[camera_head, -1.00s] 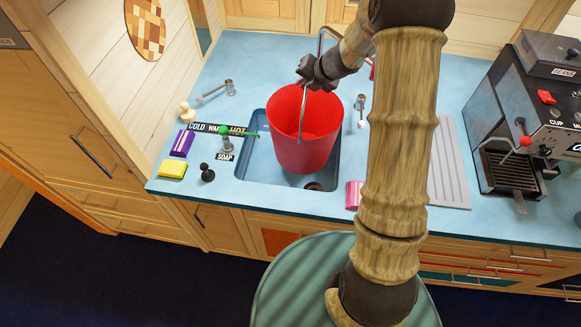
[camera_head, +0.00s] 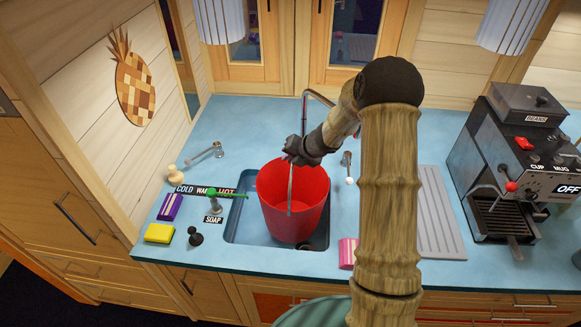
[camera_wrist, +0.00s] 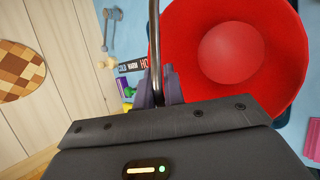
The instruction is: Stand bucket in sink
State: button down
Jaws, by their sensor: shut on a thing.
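The red bucket (camera_head: 293,203) is upright in the sink (camera_head: 236,228), its rim above counter level. Whether its base touches the sink floor is hidden. My gripper (camera_head: 294,155) is shut on the bucket's metal handle, which stands up over the bucket. In the wrist view my gripper (camera_wrist: 158,88) pinches the handle, with the empty red bucket (camera_wrist: 235,50) to the right of it. The drain shows at the sink's front right, beside the bucket.
Left of the sink are a soap dispenser (camera_head: 213,203), a yellow sponge (camera_head: 159,233), a purple box (camera_head: 170,207) and a black stopper (camera_head: 195,237). A pink sponge (camera_head: 347,253), a ribbed drainer (camera_head: 441,215) and a coffee machine (camera_head: 515,165) are at the right.

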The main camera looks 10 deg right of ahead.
jog(key=shift+f+b, duration=0.45)
jog(key=shift+f, duration=1.5)
jog(key=c, duration=1.5)
grip_release()
jog(key=shift+w, duration=0.1)
jog(key=v, duration=1.2)
